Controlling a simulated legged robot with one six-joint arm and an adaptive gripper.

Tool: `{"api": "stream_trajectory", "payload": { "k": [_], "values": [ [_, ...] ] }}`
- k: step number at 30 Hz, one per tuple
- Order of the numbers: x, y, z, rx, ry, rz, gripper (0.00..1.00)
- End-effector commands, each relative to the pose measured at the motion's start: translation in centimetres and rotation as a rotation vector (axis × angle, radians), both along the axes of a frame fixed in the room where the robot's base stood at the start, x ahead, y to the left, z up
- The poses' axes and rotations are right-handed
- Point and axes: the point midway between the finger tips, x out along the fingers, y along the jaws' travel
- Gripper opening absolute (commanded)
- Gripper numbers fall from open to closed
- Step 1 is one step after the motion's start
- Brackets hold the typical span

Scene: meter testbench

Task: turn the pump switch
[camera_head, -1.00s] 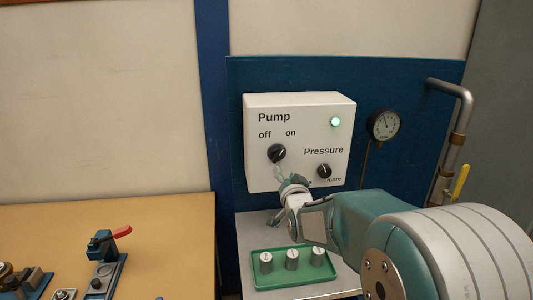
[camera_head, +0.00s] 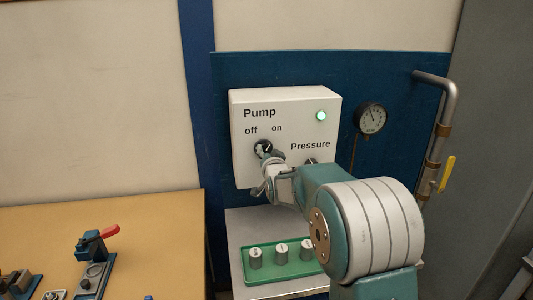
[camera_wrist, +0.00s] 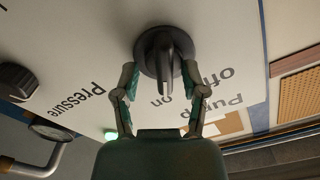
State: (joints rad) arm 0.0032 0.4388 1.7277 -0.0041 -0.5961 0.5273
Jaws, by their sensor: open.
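The pump switch (camera_head: 263,147) is a round black knob on the white control box (camera_head: 240,165), under the words "off" and "on". In the wrist view the knob (camera_wrist: 160,42) is large, and its raised grip ridge (camera_wrist: 166,72) points roughly toward "on". My gripper (camera_head: 268,159) is at the knob in the head view and hides its lower part. In the wrist view my gripper (camera_wrist: 160,72) is open, with one finger on each side of the ridge. I cannot tell whether either finger touches it. A green lamp (camera_head: 321,116) on the box is lit.
The pressure knob (camera_head: 311,161) is right of the switch, partly behind my arm. A gauge (camera_head: 370,118) and a pipe (camera_head: 440,125) with a yellow lever (camera_head: 447,174) stand further right. A green tray (camera_head: 253,277) with metal cylinders sits below. A wooden bench (camera_head: 140,215) is at left.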

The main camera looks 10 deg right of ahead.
Motion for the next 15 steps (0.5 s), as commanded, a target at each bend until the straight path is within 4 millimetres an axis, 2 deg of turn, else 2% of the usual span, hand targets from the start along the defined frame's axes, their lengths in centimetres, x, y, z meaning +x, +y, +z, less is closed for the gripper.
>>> {"api": "stream_trajectory", "payload": {
  "k": [2,3,5,6,7,15],
  "values": [
    [-0.02,0.13,0.01,-0.001,0.0,0.001,0.56],
    [-0.02,0.13,0.01,-0.001,0.0,0.001,0.47],
    [-0.02,0.14,0.01,-0.001,0.0,0.001,0.2],
    [-0.03,0.14,0.01,-0.001,0.0,0.001,0.02],
    [-0.03,0.14,0.01,-0.001,0.0,0.001,0.0],
    [0.03,0.19,-0.09,-0.004,0.001,0.002,0.0]
  ]
}}
